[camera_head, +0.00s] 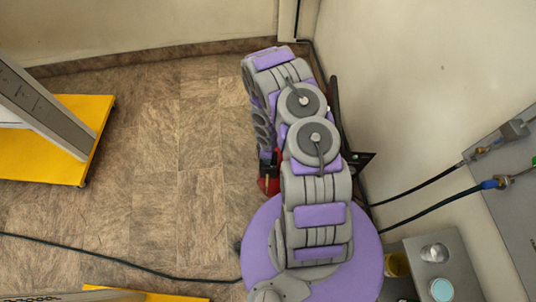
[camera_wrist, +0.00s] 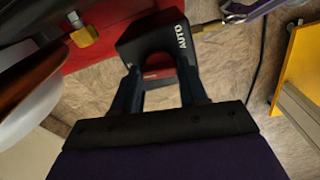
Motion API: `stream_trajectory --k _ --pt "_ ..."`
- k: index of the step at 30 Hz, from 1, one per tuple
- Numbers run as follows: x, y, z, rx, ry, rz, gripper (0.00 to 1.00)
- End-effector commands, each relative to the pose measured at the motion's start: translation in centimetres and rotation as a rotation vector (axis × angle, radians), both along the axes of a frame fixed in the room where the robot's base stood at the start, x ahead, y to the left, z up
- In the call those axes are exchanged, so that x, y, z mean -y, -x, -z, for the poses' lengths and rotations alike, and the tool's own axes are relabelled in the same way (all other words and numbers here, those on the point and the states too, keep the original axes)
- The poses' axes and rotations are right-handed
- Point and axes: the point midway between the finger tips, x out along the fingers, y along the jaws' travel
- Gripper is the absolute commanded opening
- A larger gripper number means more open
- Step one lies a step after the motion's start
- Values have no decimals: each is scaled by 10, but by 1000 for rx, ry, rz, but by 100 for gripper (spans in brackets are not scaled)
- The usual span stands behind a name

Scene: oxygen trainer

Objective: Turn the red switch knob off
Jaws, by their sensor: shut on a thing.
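In the wrist view, a small dark-red piece, which I take for the red switch knob (camera_wrist: 158,70), shows between the two dark fingers of my gripper (camera_wrist: 157,80). The fingers are closed in on it from both sides. The knob's exact turn angle cannot be read. In the head view, a bit of red (camera_head: 268,184) shows left of my arm; my arm hides the gripper and most of the switch area.
Red equipment (camera_wrist: 85,40) with a brass fitting (camera_wrist: 83,36) lies at the upper left of the wrist view. A yellow-based stand (camera_head: 60,160) is at left in the head view. Black hoses (camera_head: 415,190) run from a wall panel at right. A cable (camera_head: 110,262) crosses the floor.

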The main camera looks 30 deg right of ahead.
Motion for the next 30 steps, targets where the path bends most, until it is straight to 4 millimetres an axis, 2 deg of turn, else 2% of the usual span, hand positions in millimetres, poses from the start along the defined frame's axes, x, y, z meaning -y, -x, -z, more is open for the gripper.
stream_trajectory --k 12,27,28,30 --pt "1 0 0 -1 1 -155 12" --pt "1 0 0 -1 2 -169 12" --pt "1 0 0 -1 2 -169 45" --pt "1 0 0 0 1 -169 52"
